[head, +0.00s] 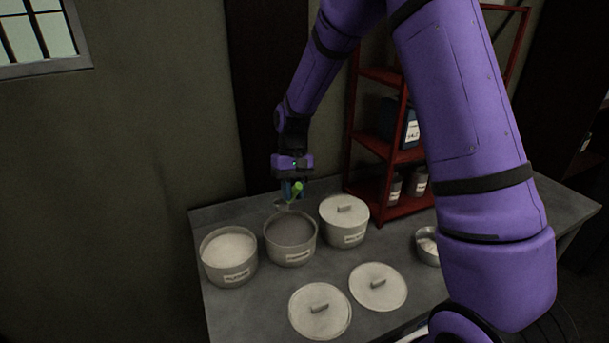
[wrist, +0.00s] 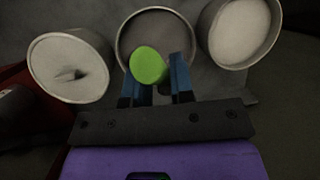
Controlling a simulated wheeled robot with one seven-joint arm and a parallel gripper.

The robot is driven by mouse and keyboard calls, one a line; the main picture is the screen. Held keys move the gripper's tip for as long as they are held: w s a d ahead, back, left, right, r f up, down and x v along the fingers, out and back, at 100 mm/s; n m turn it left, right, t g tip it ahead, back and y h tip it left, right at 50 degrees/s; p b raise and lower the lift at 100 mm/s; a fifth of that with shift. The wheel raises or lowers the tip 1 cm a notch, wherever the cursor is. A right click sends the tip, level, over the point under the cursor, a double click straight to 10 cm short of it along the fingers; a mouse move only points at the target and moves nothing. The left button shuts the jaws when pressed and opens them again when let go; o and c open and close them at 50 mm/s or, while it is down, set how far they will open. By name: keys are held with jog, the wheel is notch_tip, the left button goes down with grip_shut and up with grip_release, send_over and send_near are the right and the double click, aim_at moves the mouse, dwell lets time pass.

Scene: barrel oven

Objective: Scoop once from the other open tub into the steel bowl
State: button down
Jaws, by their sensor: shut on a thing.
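My gripper (head: 289,186) is shut on a green-handled scoop (head: 297,188) above the middle tub. The handle's round green end (wrist: 150,67) shows between the blue fingers in the wrist view. The scoop's head is small and dim, and I cannot tell whether it carries anything. The middle open tub (head: 290,256) holds grey contents. The left open tub (head: 229,272) holds paler, whitish contents. The tub to the right (head: 343,233) has its lid on. The steel bowl (head: 428,258) stands at the right, partly hidden by my arm, with something whitish inside.
Two loose lids (head: 320,311) and (head: 378,287) lie on the grey table in front of the tubs. A red shelf rack (head: 381,150) with containers stands behind, to the right. My arm hides part of the table's right side.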

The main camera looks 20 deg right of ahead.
jog(key=shift+w+d+f, duration=0.1)
jog(key=shift+w+d, duration=0.05)
jog(key=shift+f, duration=0.2)
notch_tip(320, 180, down, 10)
dwell(0.6)
jog(key=shift+r, duration=0.1)
jog(key=shift+r, duration=0.15)
dwell(0.5)
jog(key=shift+r, duration=5.05)
